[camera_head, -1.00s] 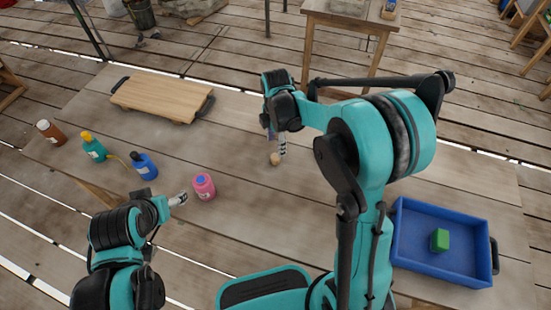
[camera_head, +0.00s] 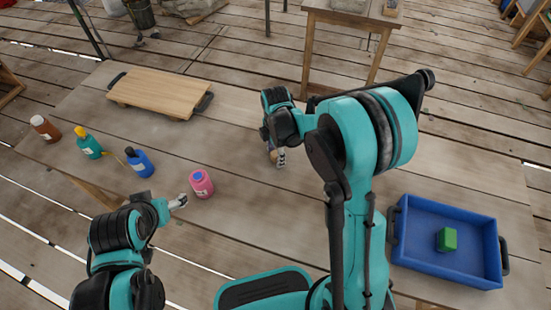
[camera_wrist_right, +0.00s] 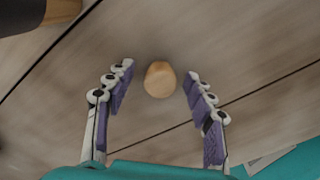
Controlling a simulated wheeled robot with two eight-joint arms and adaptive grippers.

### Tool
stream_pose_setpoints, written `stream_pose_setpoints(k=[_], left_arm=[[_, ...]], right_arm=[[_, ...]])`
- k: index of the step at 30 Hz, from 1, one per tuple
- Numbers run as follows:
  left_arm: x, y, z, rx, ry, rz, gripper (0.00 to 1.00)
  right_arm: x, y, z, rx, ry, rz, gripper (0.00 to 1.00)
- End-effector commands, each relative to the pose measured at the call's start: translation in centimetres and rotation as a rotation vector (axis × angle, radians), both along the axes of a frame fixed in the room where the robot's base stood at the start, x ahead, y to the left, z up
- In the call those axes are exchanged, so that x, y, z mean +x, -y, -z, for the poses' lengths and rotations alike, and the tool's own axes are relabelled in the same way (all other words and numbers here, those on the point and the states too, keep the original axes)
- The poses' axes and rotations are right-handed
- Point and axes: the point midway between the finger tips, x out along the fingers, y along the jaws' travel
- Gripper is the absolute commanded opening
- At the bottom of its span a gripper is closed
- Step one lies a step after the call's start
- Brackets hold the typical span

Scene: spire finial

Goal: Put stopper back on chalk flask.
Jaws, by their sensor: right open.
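A small, round, pale wooden piece, likely the stopper (camera_wrist_right: 160,79), lies on the table between the spread fingers of my right gripper (camera_wrist_right: 158,88) in the right wrist view. The fingers do not touch it. In the head view my right gripper (camera_head: 277,157) is over that spot and mostly hides the piece. No white flask shows, and I cannot tell which bottle is the chalk flask. A pink bottle with a blue top (camera_head: 201,186) stands near my left gripper (camera_head: 179,201), which is small and unclear.
A blue bottle (camera_head: 140,163), a teal bottle with a yellow cap (camera_head: 88,147) and a brown bottle (camera_head: 45,129) stand at the left. A wooden board (camera_head: 160,92) lies at the back. A blue tray (camera_head: 400,263) with a green block (camera_head: 446,240) is at the right.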

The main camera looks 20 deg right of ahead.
Motion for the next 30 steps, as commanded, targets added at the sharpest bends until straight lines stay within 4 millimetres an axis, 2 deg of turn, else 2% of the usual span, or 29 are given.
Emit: stream_pose_setpoints(k=[9, 10, 14, 15, 26, 30], left_arm=[[0.0, 0.0, -0.1, 0.0, 0.0, 0.0, 0.71], [0.0, 0.0, -0.1, 0.0, 0.0, 0.0, 0.71], [0.0, 0.0, -0.1, 0.0, 0.0, 0.0, 0.71], [0.0, 0.0, -0.1, 0.0, 0.0, 0.0, 0.71], [0.0, 0.0, -0.1, 0.0, 0.0, 0.0, 0.71], [0.0, 0.0, -0.5, 0.0, 0.0, 0.0, 0.71]], right_arm=[[0.0, 0.0, 0.0, 0.0, 0.0, 0.0, 0.54], [0.0, 0.0, 0.0, 0.0, 0.0, 0.0, 0.52], [0.0, 0.0, 0.0, 0.0, 0.0, 0.0, 0.21], [0.0, 0.0, 0.0, 0.0, 0.0, 0.0, 0.17], [0.0, 0.0, -0.1, 0.0, 0.0, 0.0, 0.17], [0.0, 0.0, -0.9, 0.0, 0.0, 0.0, 0.17]])
